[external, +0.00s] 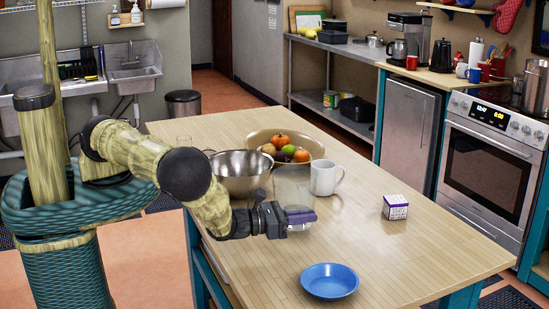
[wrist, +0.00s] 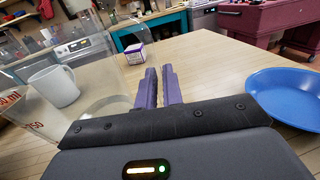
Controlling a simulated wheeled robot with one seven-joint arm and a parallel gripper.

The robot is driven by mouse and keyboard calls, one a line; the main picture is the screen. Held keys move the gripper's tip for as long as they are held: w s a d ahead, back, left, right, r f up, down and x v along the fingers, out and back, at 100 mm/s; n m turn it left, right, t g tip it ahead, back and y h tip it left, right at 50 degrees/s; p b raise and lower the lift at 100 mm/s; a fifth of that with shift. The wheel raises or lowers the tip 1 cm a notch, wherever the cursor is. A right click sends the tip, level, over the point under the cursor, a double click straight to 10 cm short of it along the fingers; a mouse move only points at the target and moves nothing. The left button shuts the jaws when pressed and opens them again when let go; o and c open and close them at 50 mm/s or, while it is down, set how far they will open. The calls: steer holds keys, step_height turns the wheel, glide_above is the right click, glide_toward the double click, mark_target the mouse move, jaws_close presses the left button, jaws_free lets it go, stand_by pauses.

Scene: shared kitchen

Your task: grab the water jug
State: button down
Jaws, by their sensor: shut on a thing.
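The water jug (wrist: 32,112) is clear, with red volume marks, and fills the left of the wrist view. In the external view the jug (external: 290,186) shows faintly on the wooden table, just behind my gripper (external: 301,215). In the wrist view the purple fingers of my gripper (wrist: 158,88) are close together at the jug's right side, shut on it. The clear part between the fingers is hard to make out. The jug looks upright; I cannot tell whether its base touches the table.
A white mug (external: 325,178) stands behind the jug. A metal bowl (external: 241,188) and a fruit bowl (external: 258,137) are farther back. A small box (external: 395,207) is to the right and a blue plate (external: 330,281) in front. The table's right side is mostly clear.

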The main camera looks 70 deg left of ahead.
mark_target(305, 194)
steer(key=shift+r+b, duration=0.45)
steer(key=shift+r, duration=3.4)
